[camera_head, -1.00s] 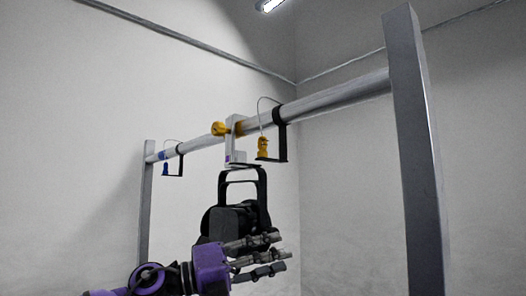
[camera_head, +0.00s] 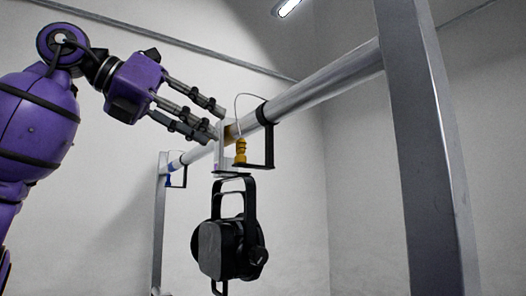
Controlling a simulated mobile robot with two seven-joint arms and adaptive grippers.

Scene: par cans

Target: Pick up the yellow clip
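The yellow clip (camera_head: 240,150) hangs upright by a thin wire at the black bracket (camera_head: 268,150) on the metal bar. My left gripper (camera_head: 215,124) reaches in from the upper left. Its fingers are straight and apart, with the tips at the clamp (camera_head: 226,152) just left of the clip. No finger appears to be around the yellow clip. The yellow knob on the clamp's left side is hidden behind the fingers. My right gripper is not in view.
A black par can (camera_head: 229,248) hangs below the clamp. The metal bar (camera_head: 318,86) runs to a thick post (camera_head: 425,150) at right. A blue clip (camera_head: 169,180) and another bracket are farther left. Room is free below the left arm.

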